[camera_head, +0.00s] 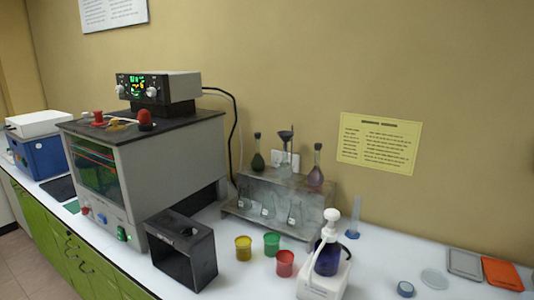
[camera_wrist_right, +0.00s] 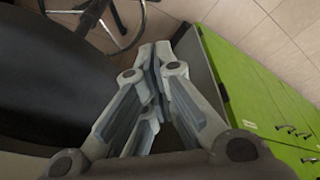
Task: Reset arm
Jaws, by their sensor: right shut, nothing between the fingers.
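My right gripper (camera_wrist_right: 158,58) shows in the right wrist view with its fingers together and nothing between them. It points down beside the green cabinet fronts (camera_wrist_right: 262,95), over the floor. Neither of my grippers shows in the head view, and my left gripper is in no view.
The white bench (camera_head: 385,262) holds a grey oven-like instrument (camera_head: 175,155), a black box (camera_head: 183,255), yellow (camera_head: 243,248), green (camera_head: 272,244) and red (camera_head: 285,263) beakers, a pump bottle (camera_head: 327,255) and a flask rack (camera_head: 262,222). A chair base (camera_wrist_right: 110,22) stands near the right gripper.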

